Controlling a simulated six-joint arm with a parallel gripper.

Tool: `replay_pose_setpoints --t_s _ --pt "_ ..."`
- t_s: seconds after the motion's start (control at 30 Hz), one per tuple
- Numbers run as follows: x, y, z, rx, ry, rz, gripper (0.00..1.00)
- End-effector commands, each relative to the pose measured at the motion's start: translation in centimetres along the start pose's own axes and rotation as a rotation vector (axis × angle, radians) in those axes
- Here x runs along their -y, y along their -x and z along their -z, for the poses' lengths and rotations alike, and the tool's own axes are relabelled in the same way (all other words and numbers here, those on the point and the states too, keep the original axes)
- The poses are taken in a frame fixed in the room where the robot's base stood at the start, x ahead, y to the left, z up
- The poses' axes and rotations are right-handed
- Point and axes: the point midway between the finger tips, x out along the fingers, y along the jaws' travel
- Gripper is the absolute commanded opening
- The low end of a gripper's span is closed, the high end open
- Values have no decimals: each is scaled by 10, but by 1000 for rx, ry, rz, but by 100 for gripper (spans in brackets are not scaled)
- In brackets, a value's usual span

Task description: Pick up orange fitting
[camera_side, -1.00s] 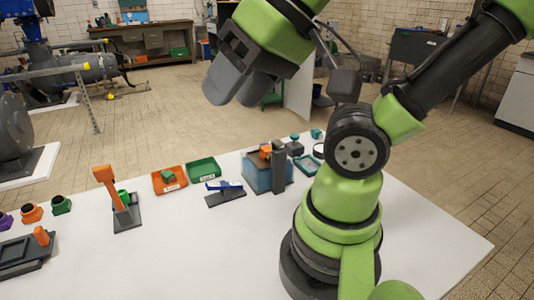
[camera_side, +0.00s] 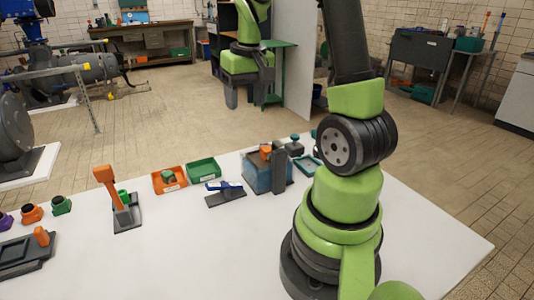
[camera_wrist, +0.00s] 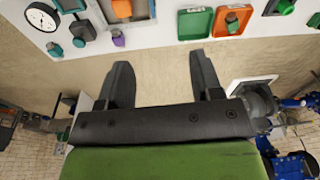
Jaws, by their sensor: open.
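An orange fitting (camera_side: 31,213) with a dark top stands on the white table at the far left in the side view, between a purple fitting (camera_side: 5,220) and a green fitting (camera_side: 61,205). I cannot pick it out in the wrist view. My gripper (camera_side: 244,98) hangs beyond the far edge of the table, well away from the fitting, fingers downward. In the wrist view my gripper (camera_wrist: 156,70) has its two fingers wide apart with only floor between them. It is open and empty.
An orange tray (camera_side: 183,183) holding a small part and a green tray (camera_side: 216,172) sit mid-table. Upright obstacles are an orange-headed lever (camera_side: 106,178) and a blue box (camera_side: 256,184) with a dark post.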

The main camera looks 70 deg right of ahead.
Motion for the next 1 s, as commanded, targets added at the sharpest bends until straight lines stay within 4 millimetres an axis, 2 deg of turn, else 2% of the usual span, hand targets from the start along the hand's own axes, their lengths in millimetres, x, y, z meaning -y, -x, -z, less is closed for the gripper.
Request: replay_pose_setpoints --t_s 0.03,0.1,0.2,0.3,0.53,0.77,1.0 --pt "-18 -16 5 40 -30 -13 60" --pt "-36 -31 9 76 -52 -25 60" --pt "-54 -46 10 111 -71 -33 60" --pt "-62 -55 10 127 -79 -36 60" --pt "-63 -89 5 133 -78 -36 60" --pt "-63 -109 3 132 -79 -36 60" --pt "-61 -144 -1 131 -78 -36 60"
